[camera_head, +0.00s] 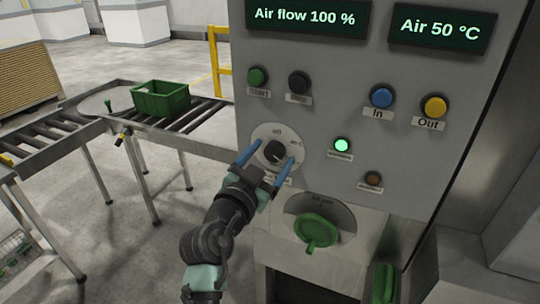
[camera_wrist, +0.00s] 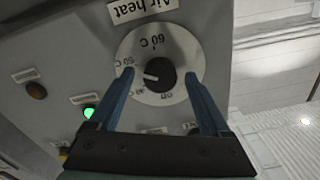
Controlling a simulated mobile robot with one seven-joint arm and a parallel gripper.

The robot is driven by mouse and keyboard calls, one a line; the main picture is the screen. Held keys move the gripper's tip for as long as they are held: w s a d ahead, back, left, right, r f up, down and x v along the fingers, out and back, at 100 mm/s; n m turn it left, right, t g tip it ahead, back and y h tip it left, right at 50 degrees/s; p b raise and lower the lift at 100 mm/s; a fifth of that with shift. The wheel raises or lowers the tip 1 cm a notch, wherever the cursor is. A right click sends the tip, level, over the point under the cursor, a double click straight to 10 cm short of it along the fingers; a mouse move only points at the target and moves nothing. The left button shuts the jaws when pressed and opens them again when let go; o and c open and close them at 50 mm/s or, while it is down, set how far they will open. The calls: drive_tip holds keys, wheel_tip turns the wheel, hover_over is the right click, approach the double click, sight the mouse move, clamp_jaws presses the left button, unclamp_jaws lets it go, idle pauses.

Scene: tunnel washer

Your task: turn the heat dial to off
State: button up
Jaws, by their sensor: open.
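The heat dial is a black round knob (camera_head: 275,152) on a pale round plate, on the grey panel. In the wrist view the knob (camera_wrist: 160,74) shows upside down, under an "Air heat" label (camera_wrist: 141,8). Its white pointer aims to the left in that view, near the 50 C mark; the off mark is at the plate's lower edge. My gripper (camera_head: 273,150) is open, with one blue finger on each side of the knob. In the wrist view (camera_wrist: 160,77) both fingers look apart from the knob; depth and contact are hard to tell.
Displays read "Air flow 100 %" (camera_head: 307,17) and "Air 50 °C" (camera_head: 440,29). Blue (camera_head: 381,95) and yellow (camera_head: 434,106) buttons and a lit green lamp (camera_head: 342,145) are at right. A green handle (camera_head: 317,230) sits below the dial. A green crate (camera_head: 160,98) stands on the roller conveyor.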

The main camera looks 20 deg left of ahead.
clamp_jaws()
